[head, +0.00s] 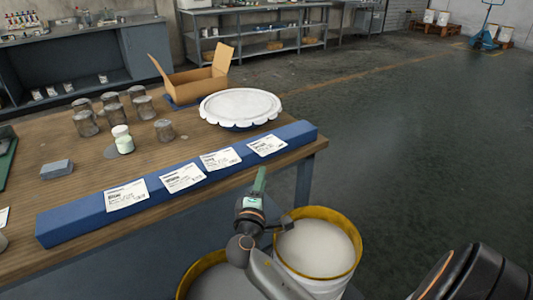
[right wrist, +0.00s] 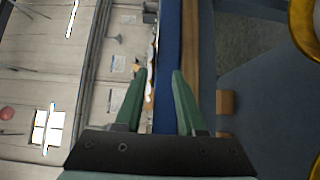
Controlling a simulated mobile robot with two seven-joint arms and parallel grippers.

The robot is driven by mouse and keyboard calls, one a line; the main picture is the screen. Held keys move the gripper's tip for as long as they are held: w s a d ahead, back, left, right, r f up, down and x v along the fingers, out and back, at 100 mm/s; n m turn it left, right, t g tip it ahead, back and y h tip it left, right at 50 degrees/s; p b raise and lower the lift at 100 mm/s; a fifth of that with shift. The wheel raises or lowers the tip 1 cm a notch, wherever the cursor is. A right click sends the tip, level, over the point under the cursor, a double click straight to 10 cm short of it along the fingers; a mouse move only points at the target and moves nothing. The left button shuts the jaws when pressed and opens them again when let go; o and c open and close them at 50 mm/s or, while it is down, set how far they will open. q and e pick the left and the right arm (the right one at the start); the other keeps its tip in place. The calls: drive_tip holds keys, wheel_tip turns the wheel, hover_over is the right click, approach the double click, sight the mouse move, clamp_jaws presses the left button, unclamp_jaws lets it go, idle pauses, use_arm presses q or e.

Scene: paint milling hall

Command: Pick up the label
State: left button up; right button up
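Several white labels with printed text lie in a row on the long blue bar (head: 80,222) along the table's front edge. They are a leftmost label (head: 126,195), a second label (head: 183,177), a third label (head: 220,159) and a rightmost label (head: 267,145). My right gripper (head: 260,178) is in front of the bar's right part, below the rightmost label and apart from it in the picture. In the right wrist view its two green fingers (right wrist: 159,72) stand apart with nothing held between them. My left gripper is not in view.
The wooden table (head: 60,140) holds several jars (head: 87,123), a white scalloped lid (head: 240,106), an open cardboard box (head: 195,82) and a grey-blue block (head: 57,168). A yellow-rimmed bucket (head: 315,248) stands below my right gripper. The floor at right is clear.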

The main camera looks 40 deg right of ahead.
sight(271, 152)
drive_tip(key=x, duration=1.2)
drive_tip(key=shift+s+d+r, duration=0.25)
drive_tip(key=shift+d+r, duration=0.1)
drive_tip(key=shift+d, duration=0.05)
clamp_jaws()
